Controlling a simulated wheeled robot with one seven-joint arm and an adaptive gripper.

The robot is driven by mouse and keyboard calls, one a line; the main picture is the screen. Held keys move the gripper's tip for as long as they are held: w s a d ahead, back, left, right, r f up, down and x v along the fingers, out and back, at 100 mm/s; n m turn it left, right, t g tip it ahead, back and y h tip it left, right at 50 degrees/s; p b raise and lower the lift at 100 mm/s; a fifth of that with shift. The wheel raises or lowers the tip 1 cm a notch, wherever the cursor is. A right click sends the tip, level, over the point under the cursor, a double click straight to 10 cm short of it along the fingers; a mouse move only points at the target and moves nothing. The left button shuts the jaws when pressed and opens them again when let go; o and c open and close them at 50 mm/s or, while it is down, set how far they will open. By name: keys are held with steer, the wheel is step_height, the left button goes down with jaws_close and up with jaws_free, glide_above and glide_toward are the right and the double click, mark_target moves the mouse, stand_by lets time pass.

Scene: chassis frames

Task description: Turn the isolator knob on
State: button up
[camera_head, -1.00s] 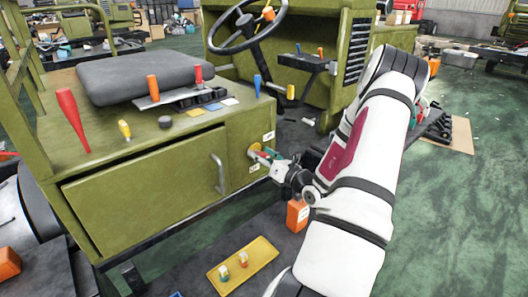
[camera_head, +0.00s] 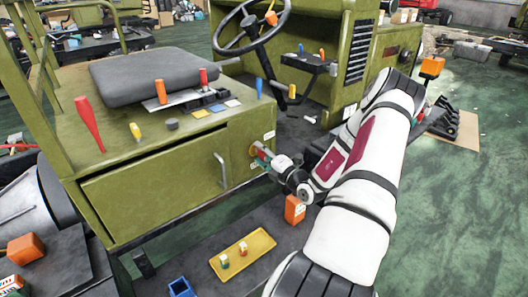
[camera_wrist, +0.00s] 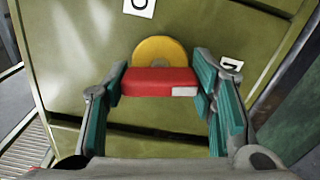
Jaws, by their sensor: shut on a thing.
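The isolator knob is a red bar handle (camera_wrist: 158,83) in front of a round yellow plate (camera_wrist: 160,50) on the green cabinet's side panel. A white mark shows at the bar's right end in the wrist view. A white label with "0" (camera_wrist: 139,6) is above the plate, and a tilted label (camera_wrist: 231,65) that looks like "1" is at its right. My gripper (camera_wrist: 161,80) is shut on the red bar, one teal-padded finger at each end. In the head view my gripper (camera_head: 266,156) is at the panel and largely covers the knob.
The cabinet door (camera_head: 160,187) with a metal handle (camera_head: 221,169) is left of the knob. Screwdrivers and small parts stand on the cabinet top beside a grey seat cushion (camera_head: 155,76). A yellow tray (camera_head: 243,271) and an orange block (camera_head: 294,210) lie below.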

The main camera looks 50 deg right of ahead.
steer(key=shift+m+p, duration=0.5)
steer(key=shift+m, duration=0.7)
steer(key=o, duration=1.2)
steer(key=shift+c, duration=0.2)
steer(key=v, duration=1.2)
steer(key=shift+a, duration=0.1)
